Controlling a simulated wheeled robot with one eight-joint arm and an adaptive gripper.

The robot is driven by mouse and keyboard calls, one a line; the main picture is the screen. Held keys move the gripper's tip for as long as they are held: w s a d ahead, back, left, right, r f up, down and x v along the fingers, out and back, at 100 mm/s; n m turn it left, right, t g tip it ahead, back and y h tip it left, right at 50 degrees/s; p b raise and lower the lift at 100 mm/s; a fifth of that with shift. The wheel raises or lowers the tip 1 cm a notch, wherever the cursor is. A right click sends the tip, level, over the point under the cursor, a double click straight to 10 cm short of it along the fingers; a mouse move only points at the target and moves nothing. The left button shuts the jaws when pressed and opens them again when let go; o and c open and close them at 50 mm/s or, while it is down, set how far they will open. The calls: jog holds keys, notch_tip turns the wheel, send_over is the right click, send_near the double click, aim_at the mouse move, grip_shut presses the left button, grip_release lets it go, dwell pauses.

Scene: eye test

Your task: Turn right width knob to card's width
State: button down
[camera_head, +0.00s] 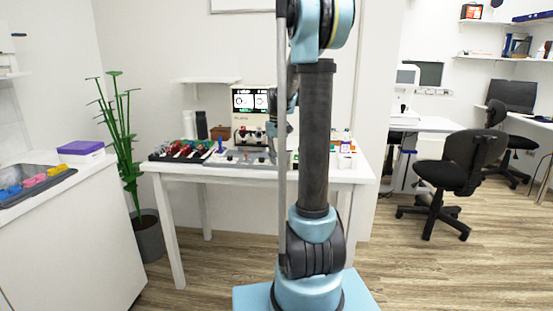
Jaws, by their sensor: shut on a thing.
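The instrument (254,121) is a cream box at the back of the white table, with two lit screens side by side. The left screen (243,99) and the right screen (261,99) each show a round dark figure, too small to read. Small dark knobs sit low on its front. My gripper (271,130) is at the lower right of this front, small and partly hidden by my own arm. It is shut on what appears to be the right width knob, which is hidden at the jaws. I cannot make out the card or its width.
The white table (190,167) also holds a rack of red and green items (184,149), a white bottle (201,125) and small containers (345,147) at the right. A potted plant (125,140) stands left. Office chairs (460,165) stand on open floor at right.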

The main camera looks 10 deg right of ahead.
jog(key=shift+m, duration=0.3)
jog(key=c, duration=1.4)
grip_release()
notch_tip(320, 180, up, 12)
jog(key=shift+f, duration=0.1)
